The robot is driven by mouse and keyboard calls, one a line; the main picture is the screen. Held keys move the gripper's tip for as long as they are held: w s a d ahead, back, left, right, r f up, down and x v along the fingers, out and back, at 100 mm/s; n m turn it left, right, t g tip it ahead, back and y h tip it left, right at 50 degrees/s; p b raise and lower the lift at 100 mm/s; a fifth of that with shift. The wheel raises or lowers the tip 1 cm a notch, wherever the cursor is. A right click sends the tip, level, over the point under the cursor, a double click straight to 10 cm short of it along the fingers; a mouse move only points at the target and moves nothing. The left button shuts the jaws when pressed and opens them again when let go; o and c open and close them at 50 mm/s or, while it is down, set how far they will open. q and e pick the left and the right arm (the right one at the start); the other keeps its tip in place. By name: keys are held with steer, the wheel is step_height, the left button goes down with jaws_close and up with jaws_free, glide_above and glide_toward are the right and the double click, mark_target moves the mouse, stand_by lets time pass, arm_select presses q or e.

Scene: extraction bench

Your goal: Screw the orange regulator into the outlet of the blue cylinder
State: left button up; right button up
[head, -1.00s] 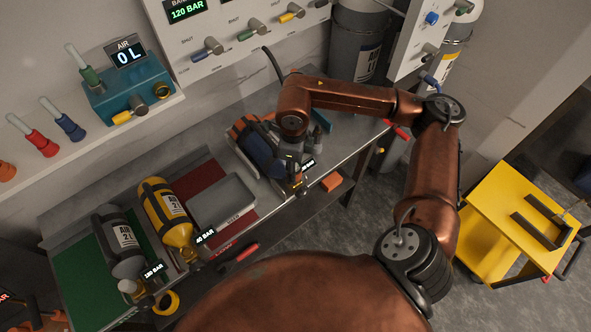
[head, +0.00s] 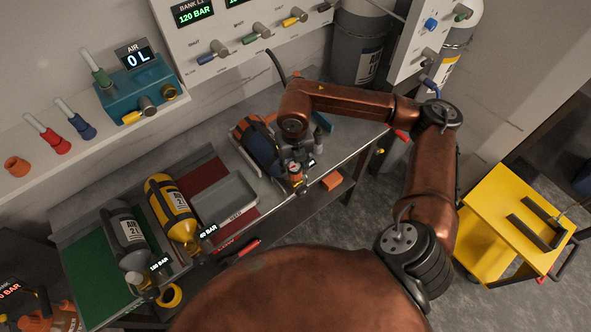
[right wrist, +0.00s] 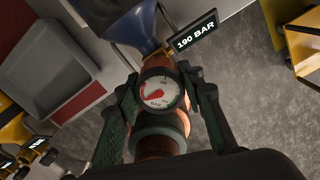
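The blue cylinder (head: 262,150) lies in an orange-strapped holder on the bench; its neck end also shows at the top of the right wrist view (right wrist: 132,22). The orange regulator (right wrist: 155,122), with a round white gauge, is in line with the cylinder's neck and appears to meet it. I cannot tell how far it is threaded in. My right gripper (right wrist: 160,105) has one finger on each side of the regulator and appears shut on it; in the head view it is at the cylinder's front end (head: 298,172). My left gripper is not in view.
A grey tray (head: 224,197), yellow cylinder (head: 171,212) and grey cylinder (head: 126,237) lie to the left on the bench. A display reading 190 BAR (right wrist: 196,34) sits beside the blue cylinder's neck. A yellow cart (head: 505,215) stands right, on the floor.

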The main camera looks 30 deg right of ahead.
steer(key=o, duration=0.5)
